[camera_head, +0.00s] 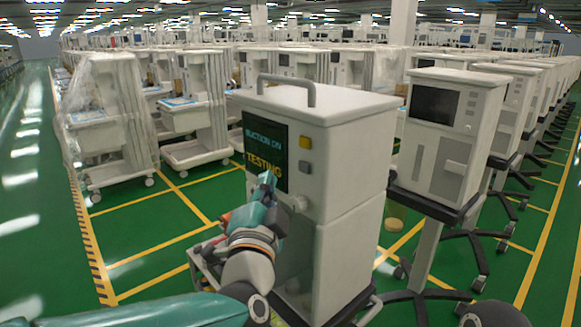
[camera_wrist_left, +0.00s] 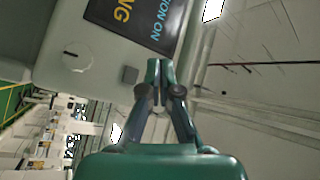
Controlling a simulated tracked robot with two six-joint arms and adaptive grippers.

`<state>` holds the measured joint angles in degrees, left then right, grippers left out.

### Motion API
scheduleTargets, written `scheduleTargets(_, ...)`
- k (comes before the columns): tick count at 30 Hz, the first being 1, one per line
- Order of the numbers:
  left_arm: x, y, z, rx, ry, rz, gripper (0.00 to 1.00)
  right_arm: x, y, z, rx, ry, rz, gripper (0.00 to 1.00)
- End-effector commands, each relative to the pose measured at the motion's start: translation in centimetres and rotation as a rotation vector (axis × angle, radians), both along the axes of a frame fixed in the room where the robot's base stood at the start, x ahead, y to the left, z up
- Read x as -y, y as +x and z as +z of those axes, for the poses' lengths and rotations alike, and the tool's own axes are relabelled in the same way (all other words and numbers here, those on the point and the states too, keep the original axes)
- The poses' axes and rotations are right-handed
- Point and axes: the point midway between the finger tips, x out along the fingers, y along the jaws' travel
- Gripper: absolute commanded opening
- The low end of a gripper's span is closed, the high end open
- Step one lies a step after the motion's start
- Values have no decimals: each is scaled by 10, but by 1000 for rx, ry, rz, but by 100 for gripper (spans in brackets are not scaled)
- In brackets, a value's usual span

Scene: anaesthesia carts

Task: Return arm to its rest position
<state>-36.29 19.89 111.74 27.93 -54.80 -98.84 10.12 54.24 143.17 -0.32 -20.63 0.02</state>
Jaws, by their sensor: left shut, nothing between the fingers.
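My left arm comes in from the lower left of the head view. Its teal gripper (camera_head: 266,184) is in front of the machine's front panel, near the lower edge of the dark screen. In the left wrist view the gripper (camera_wrist_left: 159,68) is shut, with its fingertips together and nothing between them. The machine (camera_head: 340,165) is a white box with a top handle. Its screen (camera_head: 265,150) reads "SUCTION ON" and "TESTING". A yellow button (camera_head: 305,142), a grey button (camera_head: 304,168) and a round knob (camera_wrist_left: 77,56) sit on the panel. I cannot tell whether the fingertips touch the panel.
A second white machine (camera_head: 450,130) on a wheeled stand is close on the right. A plastic-wrapped cart (camera_head: 105,125) and another cart (camera_head: 195,110) stand at the left. The green floor (camera_head: 150,240) with yellow lines is clear at the left.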

Motion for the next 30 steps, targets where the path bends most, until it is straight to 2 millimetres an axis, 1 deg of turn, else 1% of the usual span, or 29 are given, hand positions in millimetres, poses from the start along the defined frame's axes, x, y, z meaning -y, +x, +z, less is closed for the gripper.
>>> scheduleTargets(2, -7, 4, -3, -5, 1, 15, 0, 0, 0, 0, 0, 0, 0, 40)
scheduleTargets(4, -18, 12, -12, -21, 4, 37, 0, 0, 0, 0, 0, 0, 0, 40)
scheduleTargets(5, -25, 18, -19, -33, 9, 51, 0, 0, 0, 0, 0, 0, 0, 40)
scheduleTargets(8, -50, 39, -55, -92, 32, 105, 0, 0, 0, 0, 0, 0, 0, 40)
scheduleTargets(9, -62, 47, -75, -125, 45, 128, 0, 0, 0, 0, 0, 0, 0, 40)
scheduleTargets(11, -81, 57, -112, -184, 73, 159, 0, 0, 0, 0, 0, 0, 0, 40)
scheduleTargets(12, -93, 62, -138, -227, 94, 176, 0, 0, 0, 0, 0, 0, 0, 40)
scheduleTargets(14, -110, 67, -180, -299, 128, 194, 0, 0, 0, 0, 0, 0, 0, 40)
scheduleTargets(15, -121, 67, -208, -351, 142, 199, 0, 0, 0, 0, 0, 0, 0, 40)
scheduleTargets(17, -135, 64, -251, -433, 150, 200, 0, 0, 0, 0, 0, 0, 0, 40)
scheduleTargets(18, -143, 60, -280, -491, 145, 198, 0, 0, 0, 0, 0, 0, 0, 40)
scheduleTargets(20, -155, 50, -323, -583, 123, 192, 0, 0, 0, 0, 0, 0, 0, 40)
scheduleTargets(21, -162, 41, -350, -645, 100, 188, 0, 0, 0, 0, 0, 0, 0, 40)
scheduleTargets(23, -170, 23, -391, -745, 54, 181, 0, 0, 0, 0, 0, 0, 0, 40)
scheduleTargets(24, -175, 10, -417, -814, 15, 178, 0, 0, 0, 0, 0, 0, 0, 40)
scheduleTargets(26, -180, -15, -455, -921, -56, 176, 0, 0, 0, 0, 0, 0, 0, 40)
scheduleTargets(27, -182, -33, -479, -996, -108, 177, 0, 0, 0, 0, 0, 0, 0, 40)
scheduleTargets(29, -182, -64, -512, -1109, -199, 181, 0, 0, 0, 0, 0, 0, 0, 40)
scheduleTargets(30, -181, -87, -532, -1190, -267, 189, 0, 0, 0, 0, 0, 0, 0, 40)
